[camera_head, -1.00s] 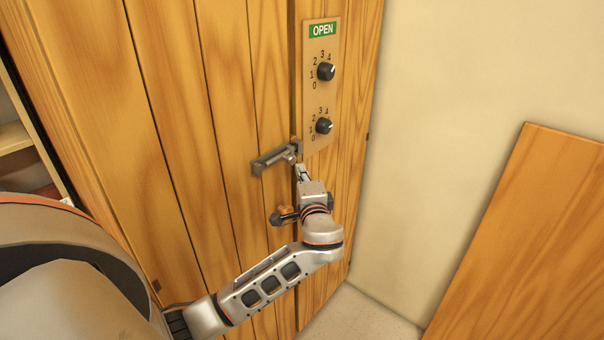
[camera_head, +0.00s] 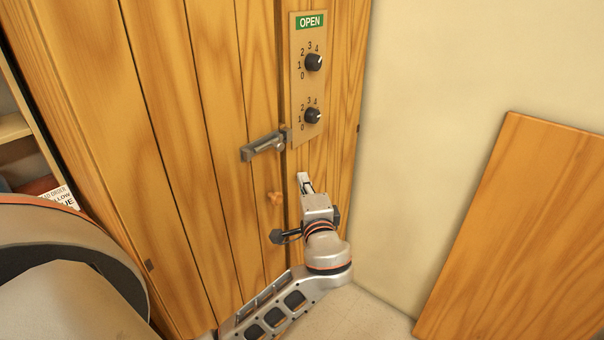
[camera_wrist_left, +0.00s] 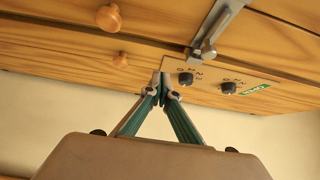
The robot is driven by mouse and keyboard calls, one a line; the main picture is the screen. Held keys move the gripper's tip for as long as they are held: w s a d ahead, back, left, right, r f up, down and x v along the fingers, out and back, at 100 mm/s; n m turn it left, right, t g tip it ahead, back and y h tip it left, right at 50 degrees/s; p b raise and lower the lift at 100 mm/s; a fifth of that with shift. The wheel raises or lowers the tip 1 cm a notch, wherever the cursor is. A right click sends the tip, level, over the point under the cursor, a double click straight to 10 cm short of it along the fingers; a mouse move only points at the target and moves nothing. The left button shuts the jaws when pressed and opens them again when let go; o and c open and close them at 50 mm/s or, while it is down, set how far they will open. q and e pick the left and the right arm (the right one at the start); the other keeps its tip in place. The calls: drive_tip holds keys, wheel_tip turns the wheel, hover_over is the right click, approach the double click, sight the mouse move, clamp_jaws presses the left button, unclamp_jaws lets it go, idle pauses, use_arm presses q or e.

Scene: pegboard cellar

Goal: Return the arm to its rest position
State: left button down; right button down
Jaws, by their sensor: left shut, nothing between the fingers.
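My left arm comes in from the lower left in the head view, and its gripper (camera_head: 305,183) is shut and empty. It is in front of the wooden cabinet door (camera_head: 190,130), below the metal latch (camera_head: 265,146) and the dial panel (camera_head: 308,90). In the left wrist view the fingertips (camera_wrist_left: 161,92) meet. The latch (camera_wrist_left: 213,35) and two dark knobs (camera_wrist_left: 186,79) (camera_wrist_left: 228,88) show beyond them. The panel carries a green OPEN sign (camera_head: 310,21). My right gripper is not in view.
A round wooden knob (camera_head: 275,198) is on the door left of my gripper. A wooden board (camera_head: 520,240) leans against the pale wall (camera_head: 430,90) at the right. A shelf (camera_head: 14,128) with books is at the far left. Bare floor (camera_head: 360,315) shows at the bottom.

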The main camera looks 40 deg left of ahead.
use_arm(q)
drive_tip(key=shift+v, duration=1.05)
drive_tip(key=s+d+f+h, duration=0.2)
drive_tip(key=d+f+h, duration=0.1)
drive_tip(key=f, duration=0.5)
drive_tip(key=s+d+f+m+h, duration=0.1)
drive_tip(key=s+d+f+h, duration=0.15)
drive_tip(key=f, duration=0.55)
drive_tip(key=s+d+f+h, duration=0.1)
drive_tip(key=d+f+h, duration=0.25)
drive_tip(key=f, duration=0.35)
drive_tip(key=s+d+f+n+g+h, duration=0.1)
drive_tip(key=s+d+f+n+h, duration=0.1)
drive_tip(key=s+f, duration=0.3)
drive_tip(key=s+d+f+n+g+h, duration=0.1)
drive_tip(key=s+d+f+n+h, duration=0.2)
drive_tip(key=s, duration=0.7)
wheel_tip(320, 180, down, 3)
drive_tip(key=shift+s+d+n+h, duration=0.3)
drive_tip(key=shift+d+h, duration=0.5)
drive_tip(key=shift+d, duration=0.3)
